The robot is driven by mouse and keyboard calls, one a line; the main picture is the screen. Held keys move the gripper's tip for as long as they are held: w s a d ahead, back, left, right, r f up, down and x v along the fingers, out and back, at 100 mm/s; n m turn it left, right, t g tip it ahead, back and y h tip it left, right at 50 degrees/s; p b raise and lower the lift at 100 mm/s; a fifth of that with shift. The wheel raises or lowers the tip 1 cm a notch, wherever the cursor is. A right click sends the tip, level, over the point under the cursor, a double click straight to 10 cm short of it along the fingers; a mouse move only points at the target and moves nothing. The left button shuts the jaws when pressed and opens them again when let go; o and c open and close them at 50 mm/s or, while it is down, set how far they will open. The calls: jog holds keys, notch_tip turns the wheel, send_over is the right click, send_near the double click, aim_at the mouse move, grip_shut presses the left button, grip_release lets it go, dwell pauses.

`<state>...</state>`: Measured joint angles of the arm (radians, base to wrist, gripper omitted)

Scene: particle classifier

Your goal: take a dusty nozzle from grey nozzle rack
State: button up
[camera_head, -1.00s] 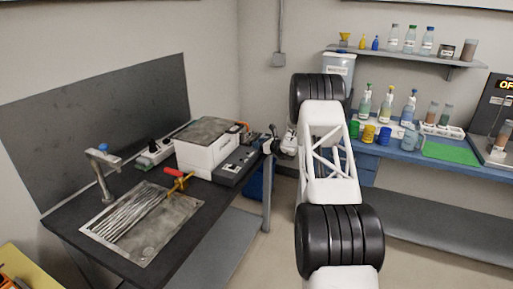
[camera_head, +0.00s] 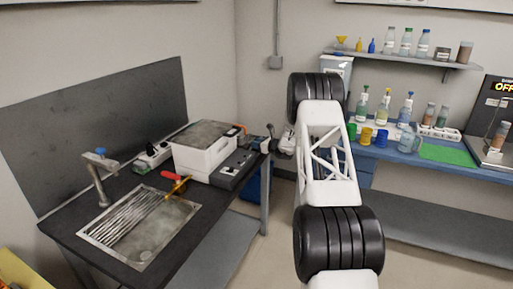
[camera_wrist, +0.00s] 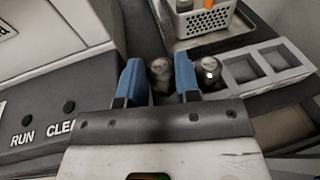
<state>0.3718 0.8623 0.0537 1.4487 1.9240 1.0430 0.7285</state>
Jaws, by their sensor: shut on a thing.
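My gripper (camera_wrist: 160,76) has two blue fingers in the wrist view and is shut on a small grey-brown nozzle (camera_wrist: 160,69) between them. The nozzle's lower part is hidden behind the gripper body. A second metallic nozzle (camera_wrist: 209,70) stands just right of the right finger. The grey nozzle rack (camera_wrist: 283,56) with square openings extends to the right; two of its openings look empty. I cannot tell whether the held nozzle is clear of its slot. In the head view, my white wrist is at the right end of the black bench, and the nozzles are too small to make out.
A machine with RUN and CLEAR buttons (camera_wrist: 48,128) is close to the left of my gripper. A white perforated basket (camera_wrist: 204,20) stands on a metal tray behind the rack. The sink (camera_head: 150,246) and a blue workbench (camera_head: 386,153) are farther off.

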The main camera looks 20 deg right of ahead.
notch_tip(320, 180, up, 8)
jog(key=shift+r, duration=0.1)
dwell(0.4)
dwell(0.5)
